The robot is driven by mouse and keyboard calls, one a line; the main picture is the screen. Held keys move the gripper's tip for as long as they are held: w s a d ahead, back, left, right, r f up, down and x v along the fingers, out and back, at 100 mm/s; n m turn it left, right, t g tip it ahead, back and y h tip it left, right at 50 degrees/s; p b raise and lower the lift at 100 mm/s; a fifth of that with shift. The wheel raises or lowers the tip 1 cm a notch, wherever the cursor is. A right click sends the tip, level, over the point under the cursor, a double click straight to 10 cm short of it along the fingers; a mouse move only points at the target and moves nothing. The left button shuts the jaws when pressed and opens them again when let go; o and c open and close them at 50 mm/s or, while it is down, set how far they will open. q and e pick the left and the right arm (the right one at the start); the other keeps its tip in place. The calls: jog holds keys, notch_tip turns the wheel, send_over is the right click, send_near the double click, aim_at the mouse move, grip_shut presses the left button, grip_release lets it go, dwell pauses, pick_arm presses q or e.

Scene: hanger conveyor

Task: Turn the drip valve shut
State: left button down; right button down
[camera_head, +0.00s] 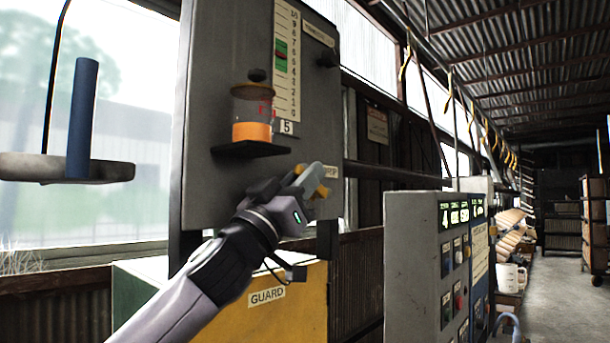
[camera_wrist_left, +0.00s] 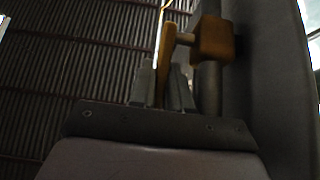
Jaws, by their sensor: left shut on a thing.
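My left gripper (camera_head: 312,180) is at the lower right of the grey panel (camera_head: 215,110), just below the oil cup. It is shut on a yellow valve lever, the drip valve (camera_head: 322,190). In the left wrist view the lever (camera_wrist_left: 166,50) stands between the two fingers (camera_wrist_left: 162,85), joined by a short stem to a brass-coloured valve body (camera_wrist_left: 212,40) on a vertical pipe. The oil cup (camera_head: 252,112) is clear, with orange liquid in its lower part, and sits on a dark shelf. The gripper hides part of the valve in the head view. My right gripper is not in view.
A yellow guard box (camera_head: 285,310) stands below the panel. A grey control box (camera_head: 415,265) with lit displays and buttons is to the right. A blue cylinder (camera_head: 82,118) on a hanging tray (camera_head: 60,168) is at the left. Yellow hangers (camera_head: 448,92) run along a rail at the upper right.

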pick_arm(q)
jog(key=c, duration=1.4)
grip_release()
jog(key=shift+r, duration=0.15)
jog(key=shift+c, duration=0.2)
jog(key=shift+s+a+f, duration=0.2)
jog(key=shift+s+f, duration=0.1)
jog(key=shift+f, duration=0.15)
jog(key=b+v, duration=0.2)
jog(key=v, duration=0.4)
jog(key=shift+a+b, duration=0.15)
jog(key=shift+b, duration=0.2)
jog(key=shift+s, duration=0.15)
jog(key=shift+o, duration=0.6)
jog(key=shift+f, duration=0.1)
